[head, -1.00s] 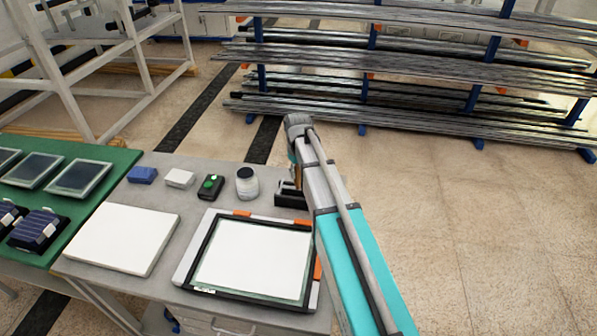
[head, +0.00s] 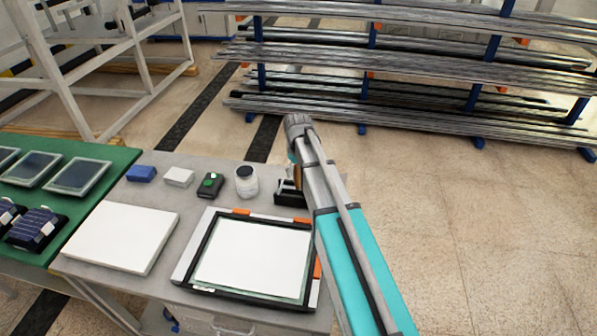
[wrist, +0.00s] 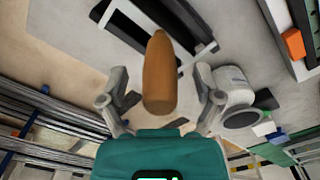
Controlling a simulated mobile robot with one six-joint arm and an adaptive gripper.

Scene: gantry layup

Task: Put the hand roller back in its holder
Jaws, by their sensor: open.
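The hand roller's wooden handle (wrist: 160,75) stands between the spread fingers of my gripper (wrist: 160,103) in the wrist view, with a visible gap on each side. My gripper is open. The black holder (wrist: 180,18) lies beyond the handle at the top of that view. In the head view the holder (head: 290,198) sits at the back right of the grey table, partly behind my arm. The roller's far end is hidden, so I cannot tell exactly how it sits in the holder.
A white jar (head: 246,183) stands just left of the holder; it also shows in the wrist view (wrist: 232,88). A green-and-black device (head: 210,186), a white block (head: 179,177) and a blue block (head: 141,173) continue leftward. A black-framed panel (head: 213,232) lies in front.

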